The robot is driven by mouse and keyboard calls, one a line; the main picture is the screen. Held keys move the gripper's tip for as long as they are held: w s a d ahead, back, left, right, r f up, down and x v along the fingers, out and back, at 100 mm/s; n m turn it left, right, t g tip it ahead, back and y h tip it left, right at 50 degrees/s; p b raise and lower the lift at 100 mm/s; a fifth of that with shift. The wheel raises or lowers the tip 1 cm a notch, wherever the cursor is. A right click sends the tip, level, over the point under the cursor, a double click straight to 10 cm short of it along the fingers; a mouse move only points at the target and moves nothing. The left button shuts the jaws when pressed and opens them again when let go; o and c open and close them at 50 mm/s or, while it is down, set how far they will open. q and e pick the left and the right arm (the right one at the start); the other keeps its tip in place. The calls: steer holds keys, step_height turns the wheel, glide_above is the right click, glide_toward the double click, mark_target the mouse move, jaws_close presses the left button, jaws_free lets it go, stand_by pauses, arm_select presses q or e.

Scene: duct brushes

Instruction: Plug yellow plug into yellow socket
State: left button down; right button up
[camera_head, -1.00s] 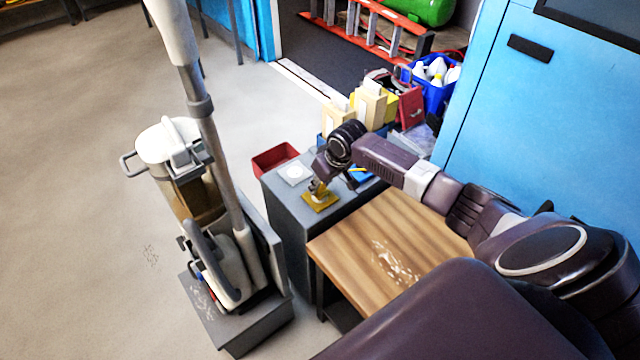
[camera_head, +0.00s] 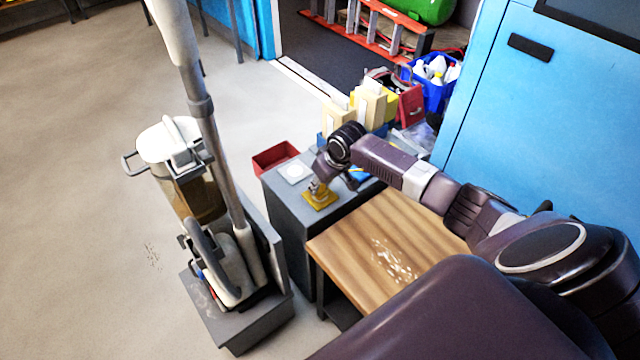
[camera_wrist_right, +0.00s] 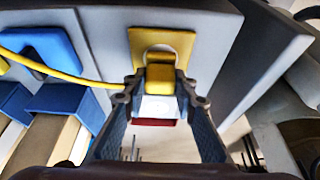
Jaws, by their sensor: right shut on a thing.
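The yellow socket (camera_head: 320,202) is a square yellow plate on top of the grey cabinet; it also shows in the right wrist view (camera_wrist_right: 178,42). The yellow plug (camera_wrist_right: 160,78) has a yellow body and sits between the fingers of my right gripper (camera_wrist_right: 160,104), which is shut on it. In the right wrist view the plug overlaps the round opening of the socket plate. Whether it is seated inside cannot be told. In the head view my right gripper (camera_head: 318,186) is directly over the socket. A yellow cord (camera_wrist_right: 50,72) runs to the left. My left gripper is not in view.
A white socket plate (camera_head: 295,172) is on the same cabinet (camera_head: 285,215). A blue socket piece (camera_wrist_right: 45,55) lies left of the yellow one. A wooden table (camera_head: 375,255) stands in front. A vacuum cleaner (camera_head: 190,190) stands left, and a red bin (camera_head: 275,158) is behind.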

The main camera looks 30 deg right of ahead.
steer(key=shift+f, duration=0.3)
steer(key=o, duration=1.1)
steer(key=shift+o, duration=0.2)
steer(key=shift+r, duration=0.1)
steer(key=v, duration=1.2)
